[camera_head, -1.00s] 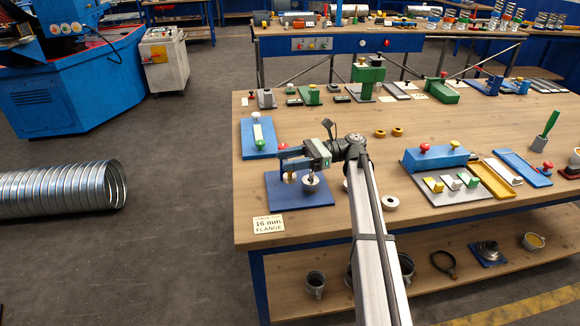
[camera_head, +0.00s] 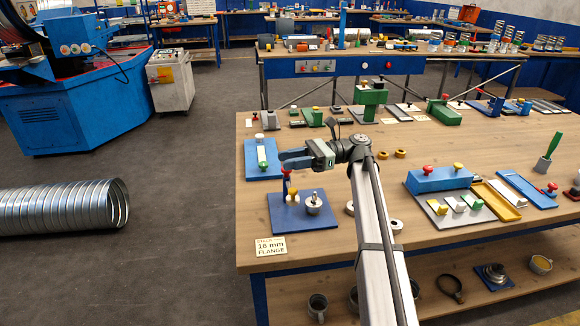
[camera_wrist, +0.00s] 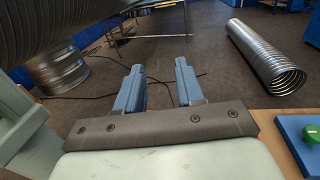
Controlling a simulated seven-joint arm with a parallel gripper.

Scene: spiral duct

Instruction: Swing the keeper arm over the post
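A blue base plate (camera_head: 293,225) lies near the left front of the table. I cannot tell for sure which piece is the keeper arm. My gripper (camera_head: 281,160) points left above the plate's far side. In the wrist view its two blue fingers (camera_wrist: 158,82) are apart with nothing between them. Neither post nor arm shows there.
A blue plate with a white bar and green knob (camera_head: 262,154) lies just behind; its green knob also shows in the wrist view (camera_wrist: 312,132). A sign (camera_head: 270,246) is at the front edge.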

